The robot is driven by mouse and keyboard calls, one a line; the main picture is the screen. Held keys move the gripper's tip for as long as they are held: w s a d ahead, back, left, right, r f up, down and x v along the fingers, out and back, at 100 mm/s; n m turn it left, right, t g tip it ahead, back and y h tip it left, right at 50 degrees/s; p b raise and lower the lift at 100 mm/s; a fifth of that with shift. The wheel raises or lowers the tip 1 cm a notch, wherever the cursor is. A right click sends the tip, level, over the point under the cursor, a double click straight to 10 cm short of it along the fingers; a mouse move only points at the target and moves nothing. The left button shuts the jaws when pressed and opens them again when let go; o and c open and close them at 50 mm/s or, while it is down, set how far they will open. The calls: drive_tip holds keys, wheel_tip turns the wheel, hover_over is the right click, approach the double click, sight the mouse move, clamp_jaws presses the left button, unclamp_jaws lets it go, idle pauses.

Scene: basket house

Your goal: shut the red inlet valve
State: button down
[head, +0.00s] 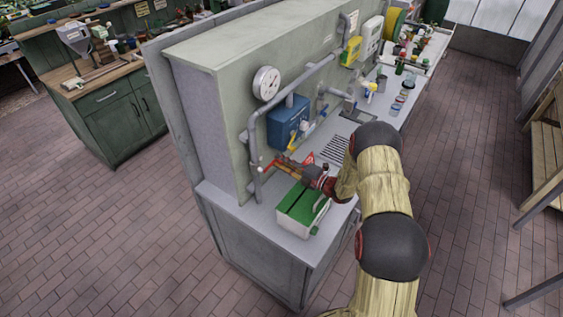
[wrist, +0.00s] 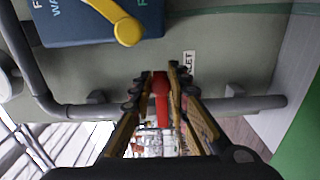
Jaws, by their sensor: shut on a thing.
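The red inlet valve's handle (wrist: 161,88) shows in the wrist view, between the two fingers of my gripper (wrist: 160,78), which is shut on it. The handle runs along the middle between the fingers, and the fingers hide its sides. A small white label ending in "LET" (wrist: 188,62) is on the panel just to its right. In the head view my gripper (head: 284,170) reaches the grey pipe (head: 258,130) low on the panel's near end. There the handle is small and partly covered by the fingers, so its exact angle is hard to tell.
A blue filter box (head: 287,121) with a yellow handle (wrist: 128,31) hangs close by the valve. A round gauge (head: 266,83) is above. A green-topped box (head: 302,209) stands on the counter below my gripper. Bottles and jars stand farther along the counter.

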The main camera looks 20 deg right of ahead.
drive_tip(key=c, duration=1.7)
unclamp_jaws()
drive_tip(key=shift+f, duration=0.1)
drive_tip(key=shift+o, duration=0.2)
drive_tip(key=shift+d, duration=0.1)
drive_tip(key=v, duration=1.2)
